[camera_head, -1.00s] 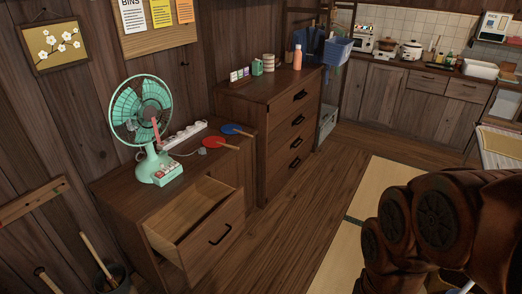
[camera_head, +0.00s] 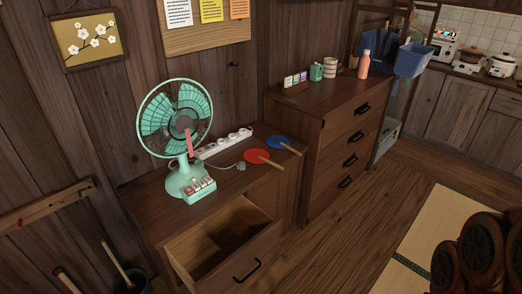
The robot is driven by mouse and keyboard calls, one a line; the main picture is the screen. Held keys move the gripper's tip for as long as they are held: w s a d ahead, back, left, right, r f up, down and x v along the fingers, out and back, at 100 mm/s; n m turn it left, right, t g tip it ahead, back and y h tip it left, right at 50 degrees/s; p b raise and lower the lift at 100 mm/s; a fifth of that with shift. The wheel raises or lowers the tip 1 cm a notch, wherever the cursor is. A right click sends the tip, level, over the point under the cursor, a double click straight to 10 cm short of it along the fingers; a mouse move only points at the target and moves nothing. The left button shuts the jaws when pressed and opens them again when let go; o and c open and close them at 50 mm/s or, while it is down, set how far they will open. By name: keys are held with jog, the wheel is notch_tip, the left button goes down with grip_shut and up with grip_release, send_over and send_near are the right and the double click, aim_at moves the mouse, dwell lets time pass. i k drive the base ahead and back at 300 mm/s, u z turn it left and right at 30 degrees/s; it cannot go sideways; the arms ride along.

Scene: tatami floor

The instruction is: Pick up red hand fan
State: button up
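The red hand fan (camera_head: 258,156) is a flat round paddle with a short wooden handle pointing to the lower right. It lies on top of the low wooden dresser (camera_head: 149,200), near its right end. A similar blue hand fan (camera_head: 279,143) lies just behind and to the right of it. The two are close together; I cannot tell if they touch. My arm shows only as dark brown rounded links at the lower right, well away from the fans. My gripper is outside the picture.
A green electric fan (camera_head: 177,130) and a white power strip (camera_head: 224,142) with a cord stand beside the fans. The dresser's top drawer (camera_head: 246,262) is pulled open toward the floor. A taller dresser (camera_head: 338,120) stands to the right. The floor in front is clear.

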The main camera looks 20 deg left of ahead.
aim_at(254, 156)
jog(key=u, duration=0.65)
jog(key=i, duration=1.05)
jog(key=u, duration=0.9)
